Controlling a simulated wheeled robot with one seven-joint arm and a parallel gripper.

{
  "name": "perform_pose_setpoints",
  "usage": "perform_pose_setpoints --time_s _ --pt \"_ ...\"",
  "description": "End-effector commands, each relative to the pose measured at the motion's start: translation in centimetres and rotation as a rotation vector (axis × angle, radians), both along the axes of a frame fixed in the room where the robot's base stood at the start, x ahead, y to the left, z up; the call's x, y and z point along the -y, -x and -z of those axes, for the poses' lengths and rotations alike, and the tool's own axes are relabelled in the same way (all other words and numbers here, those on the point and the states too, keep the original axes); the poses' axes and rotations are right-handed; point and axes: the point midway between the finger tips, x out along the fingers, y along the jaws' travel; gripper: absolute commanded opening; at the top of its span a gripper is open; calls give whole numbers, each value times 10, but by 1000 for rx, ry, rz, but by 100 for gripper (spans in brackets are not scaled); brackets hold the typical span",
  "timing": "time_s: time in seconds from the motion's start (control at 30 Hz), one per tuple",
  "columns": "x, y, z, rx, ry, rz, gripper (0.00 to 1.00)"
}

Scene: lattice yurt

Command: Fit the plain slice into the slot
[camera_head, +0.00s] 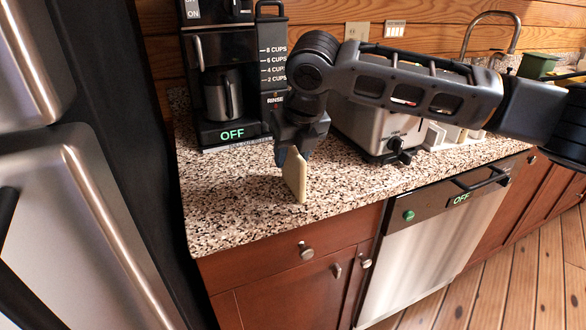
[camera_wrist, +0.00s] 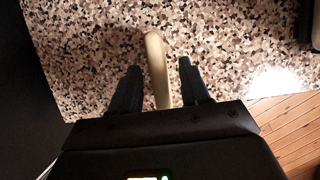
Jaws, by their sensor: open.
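The plain slice (camera_head: 295,178) is pale and flat, and looks upright on edge near the front of the speckled counter. In the wrist view the slice (camera_wrist: 156,62) shows edge-on between my two fingers. My gripper (camera_head: 290,152) points down over its upper part. The jaws (camera_wrist: 158,80) are open, with a gap visible on both sides of the slice. A silver toaster (camera_head: 372,128) with a dark front lever stands behind and to the right. Its top is largely hidden by my arm, and I cannot see its slot.
A black coffee maker (camera_head: 225,85) stands at the back left. Several small pale pieces (camera_head: 445,134) stand right of the toaster. A dark green box (camera_head: 537,66) is farther right, near the faucet (camera_head: 492,20). The counter (camera_head: 222,205) left of the slice is clear.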

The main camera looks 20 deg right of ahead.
Motion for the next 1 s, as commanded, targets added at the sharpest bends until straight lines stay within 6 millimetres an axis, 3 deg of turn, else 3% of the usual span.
perform_pose_setpoints --time_s 0.13,1.0 --pt "-1 -3 9 0 0 -1 46" --pt "0 -3 14 0 0 -1 46"
